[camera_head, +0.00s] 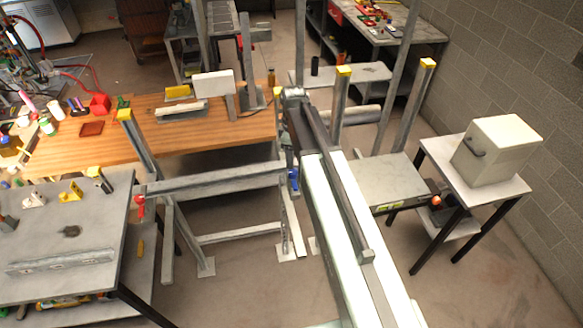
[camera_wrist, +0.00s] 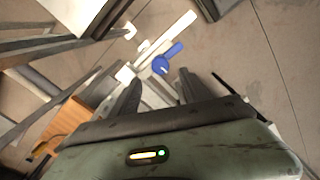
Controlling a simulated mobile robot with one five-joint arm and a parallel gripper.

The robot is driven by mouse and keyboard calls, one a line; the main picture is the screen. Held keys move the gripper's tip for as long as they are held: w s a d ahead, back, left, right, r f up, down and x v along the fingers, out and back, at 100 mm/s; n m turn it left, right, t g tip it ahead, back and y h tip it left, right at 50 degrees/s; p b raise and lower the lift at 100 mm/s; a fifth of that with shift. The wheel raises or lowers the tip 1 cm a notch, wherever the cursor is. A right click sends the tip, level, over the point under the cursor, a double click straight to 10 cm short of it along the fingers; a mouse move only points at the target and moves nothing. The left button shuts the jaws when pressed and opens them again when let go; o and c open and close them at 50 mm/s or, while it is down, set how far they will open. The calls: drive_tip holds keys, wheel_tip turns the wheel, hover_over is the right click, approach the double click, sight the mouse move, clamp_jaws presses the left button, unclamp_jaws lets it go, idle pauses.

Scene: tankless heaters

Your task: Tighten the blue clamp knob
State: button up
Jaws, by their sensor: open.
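The blue clamp knob (camera_head: 294,180) is on the right end of the grey metal frame's crossbar (camera_head: 215,183) in the head view. In the wrist view the blue knob (camera_wrist: 161,65) has a handle pointing up and right, and lies just beyond my fingertips. My gripper (camera_wrist: 157,80) is open and empty, its two dark fingers apart, with the knob ahead of the gap and no visible contact. In the head view my arm reaches over the frame, and my fingers cannot be made out clearly.
A red knob (camera_head: 140,204) is at the crossbar's left end. A wooden workbench (camera_head: 230,133) stands behind the frame and a grey table (camera_head: 115,250) at left. A white box (camera_head: 497,150) sits on a small table at right. Upright posts stand around my arm.

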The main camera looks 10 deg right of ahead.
sight(292, 172)
wheel_tip(292, 172, down, 8)
drive_tip(key=b, duration=0.6)
drive_tip(key=shift+r+b, duration=0.2)
drive_tip(key=shift+b, duration=0.2)
drive_tip(key=shift+r, duration=0.15)
drive_tip(key=shift+c, duration=0.3)
drive_tip(key=c, duration=1)
drive_tip(key=shift+a, duration=0.25)
clamp_jaws()
drive_tip(key=shift+d, duration=0.2)
